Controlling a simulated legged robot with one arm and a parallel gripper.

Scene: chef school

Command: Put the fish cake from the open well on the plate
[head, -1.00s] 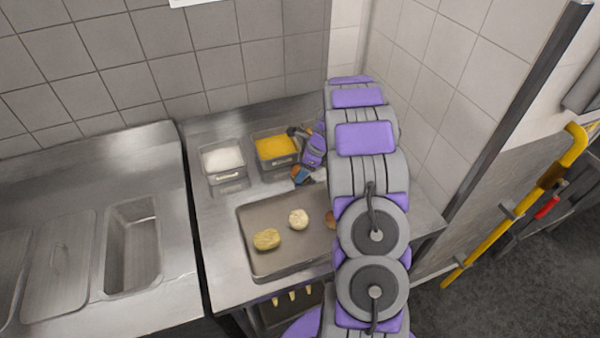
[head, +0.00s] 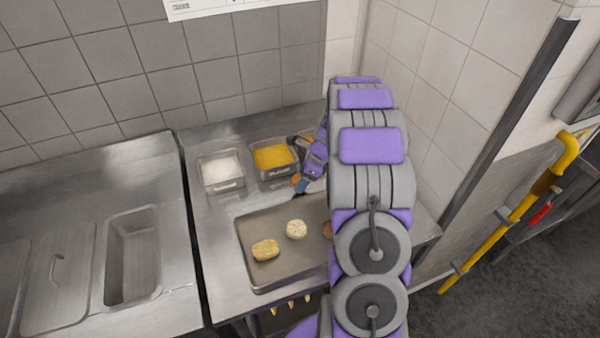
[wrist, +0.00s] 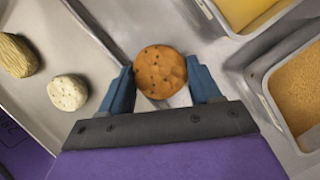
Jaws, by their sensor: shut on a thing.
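My gripper (wrist: 162,88) is shut on a round brown speckled cake (wrist: 161,72), which looks like the fish cake. The blue fingertips press its two sides. In the head view, my gripper (head: 300,184) is between the far edge of the tray and the yellow-filled container, with a bit of the brown cake (head: 296,180) showing. The open well (head: 133,262) in the left counter looks empty. I cannot make out a plate; my arm covers part of the right counter.
A metal tray (head: 285,268) holds a yellow oblong piece (head: 265,250), a pale speckled round (head: 296,229) and a brown piece (head: 327,230) partly behind my arm. Containers of white (head: 220,167) and yellow (head: 273,156) food stand behind it. A lidded well (head: 55,275) is at left.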

